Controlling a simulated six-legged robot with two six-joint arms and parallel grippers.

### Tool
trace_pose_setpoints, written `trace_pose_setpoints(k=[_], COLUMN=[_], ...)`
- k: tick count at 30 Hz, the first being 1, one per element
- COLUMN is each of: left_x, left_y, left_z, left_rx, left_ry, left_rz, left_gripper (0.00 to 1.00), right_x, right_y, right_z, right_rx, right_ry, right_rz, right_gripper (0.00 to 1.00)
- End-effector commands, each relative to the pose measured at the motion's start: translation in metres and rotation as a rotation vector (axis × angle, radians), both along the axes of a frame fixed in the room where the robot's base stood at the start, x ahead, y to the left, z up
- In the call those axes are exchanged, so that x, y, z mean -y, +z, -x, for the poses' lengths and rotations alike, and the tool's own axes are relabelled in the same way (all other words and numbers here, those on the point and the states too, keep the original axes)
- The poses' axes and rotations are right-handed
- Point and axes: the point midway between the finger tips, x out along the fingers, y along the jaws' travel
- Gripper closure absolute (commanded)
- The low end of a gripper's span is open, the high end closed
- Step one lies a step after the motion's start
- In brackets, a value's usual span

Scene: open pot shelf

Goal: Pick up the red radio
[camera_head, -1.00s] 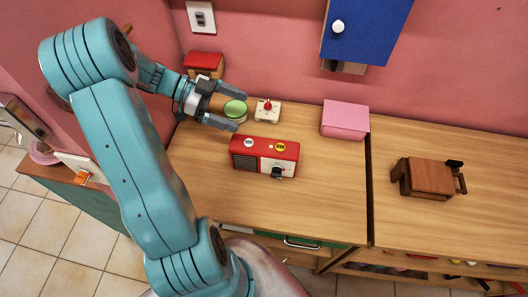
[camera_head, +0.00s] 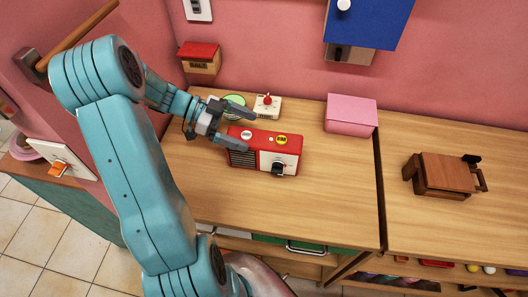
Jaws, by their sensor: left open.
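The red radio (camera_head: 264,150) stands upright on the wooden counter, with a white panel and dark knob on its front right and a dark grille on its front left. My left gripper (camera_head: 249,132) is open at the radio's left end. Its far finger lies behind or over the radio's top back edge, and its near finger is by the top left front corner. I cannot tell whether either finger touches the radio. My right gripper is not in view.
A green round item (camera_head: 235,101) and a white box with a red knob (camera_head: 267,105) sit behind the radio. A pink box (camera_head: 351,115) and a brown wooden object (camera_head: 446,174) stand to the right. The counter (camera_head: 330,190) is clear in front.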

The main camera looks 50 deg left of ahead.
Motion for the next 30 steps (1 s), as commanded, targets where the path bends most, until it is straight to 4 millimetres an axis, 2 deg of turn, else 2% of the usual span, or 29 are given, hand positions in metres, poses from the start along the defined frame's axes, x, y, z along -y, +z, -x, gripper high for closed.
trace_pose_setpoints(k=[8,17,18,26,30], left_x=[0.032,0.036,0.036,0.036,0.036], left_y=[-0.017,-0.020,-0.020,-0.020,-0.019], left_z=[-0.022,-0.026,-0.026,-0.026,-0.026], left_rx=[0.000,0.000,0.000,0.000,0.002], left_ry=[-0.003,0.001,0.001,0.001,0.001], left_rz=[0.002,0.000,0.000,-0.001,0.000], left_gripper=[0.02,0.02,0.15,1.00,1.00], right_x=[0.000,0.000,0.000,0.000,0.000], right_y=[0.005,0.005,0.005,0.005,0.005], right_z=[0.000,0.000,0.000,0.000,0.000], right_rx=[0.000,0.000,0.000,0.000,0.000], right_ry=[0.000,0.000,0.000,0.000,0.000], right_rz=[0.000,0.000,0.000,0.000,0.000], right_gripper=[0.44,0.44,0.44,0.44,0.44])
